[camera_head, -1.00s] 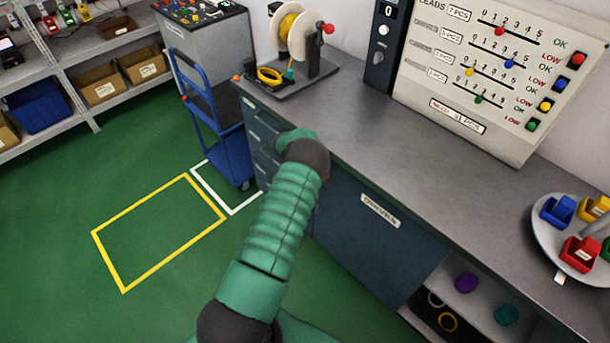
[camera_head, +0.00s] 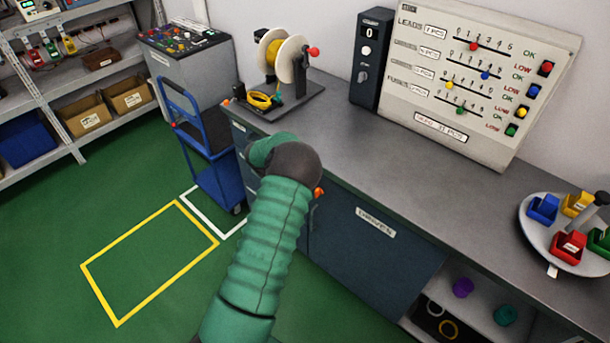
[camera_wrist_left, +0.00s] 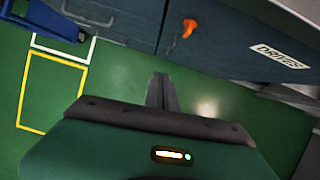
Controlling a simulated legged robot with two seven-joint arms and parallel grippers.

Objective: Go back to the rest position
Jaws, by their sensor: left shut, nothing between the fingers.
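My green arm (camera_head: 262,240) rises from the bottom middle of the head view and ends at a dark wrist in front of the bench drawers. Its gripper is hidden behind the wrist there. In the left wrist view my left gripper (camera_wrist_left: 162,92) shows as two dark fingers pressed together, with nothing between them. It is over the green floor, apart from the blue cabinet front. My right gripper is in neither view.
The grey bench (camera_head: 400,165) carries a wire spool (camera_head: 287,58), a count board (camera_head: 480,75) and a round bin tray (camera_head: 535,235). An orange handle (camera_wrist_left: 190,28) sticks out of the cabinet (camera_head: 365,250). A blue cart (camera_head: 218,180) stands left. Yellow-marked floor (camera_head: 150,262) is clear.

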